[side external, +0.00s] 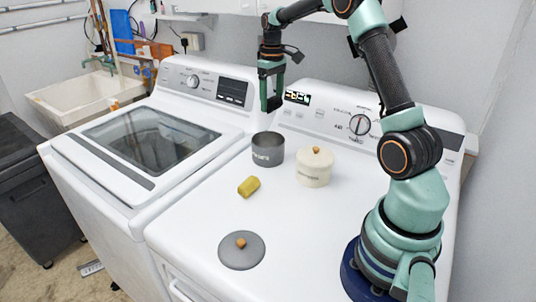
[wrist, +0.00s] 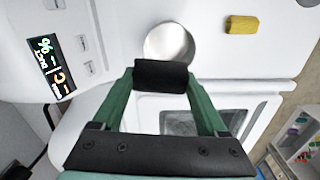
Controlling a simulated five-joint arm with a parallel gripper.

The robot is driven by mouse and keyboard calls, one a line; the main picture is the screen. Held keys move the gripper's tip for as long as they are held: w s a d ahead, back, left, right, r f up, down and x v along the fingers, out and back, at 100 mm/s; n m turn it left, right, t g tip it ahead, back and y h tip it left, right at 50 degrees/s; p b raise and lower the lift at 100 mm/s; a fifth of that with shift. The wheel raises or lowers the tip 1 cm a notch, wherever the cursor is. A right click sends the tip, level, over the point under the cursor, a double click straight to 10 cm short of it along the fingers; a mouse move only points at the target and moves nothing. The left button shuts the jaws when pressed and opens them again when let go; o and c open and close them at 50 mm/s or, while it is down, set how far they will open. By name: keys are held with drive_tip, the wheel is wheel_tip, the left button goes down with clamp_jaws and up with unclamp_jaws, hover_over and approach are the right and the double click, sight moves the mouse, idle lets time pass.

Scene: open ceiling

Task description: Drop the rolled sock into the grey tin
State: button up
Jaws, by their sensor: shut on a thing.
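The grey tin (side external: 268,155) stands open and upright on the white machine top, with pale lettering on its side. In the wrist view its round mouth (wrist: 170,40) shows just beyond my fingertips. My gripper (side external: 271,88) is above the tin, clear of it, pointing down. It is shut on a black roll, which looks like the rolled sock (wrist: 161,76), held crosswise between the green fingers. In the side view the sock (side external: 271,103) is a small dark shape at the fingertips. The tin's floor is hidden in the side view.
A lidded cream tin (side external: 314,170) stands right of the grey tin. A yellow roll (side external: 249,186) and a grey lid with a wooden knob (side external: 241,252) lie nearer the front. The control panel (side external: 345,122) rises behind.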

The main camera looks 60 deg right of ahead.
sight(271, 97)
drive_tip(key=shift+f, duration=2.65)
drive_tip(key=o, duration=1.2)
wheel_tip(271, 97, up, 12)
drive_tip(key=shift+a, duration=0.1)
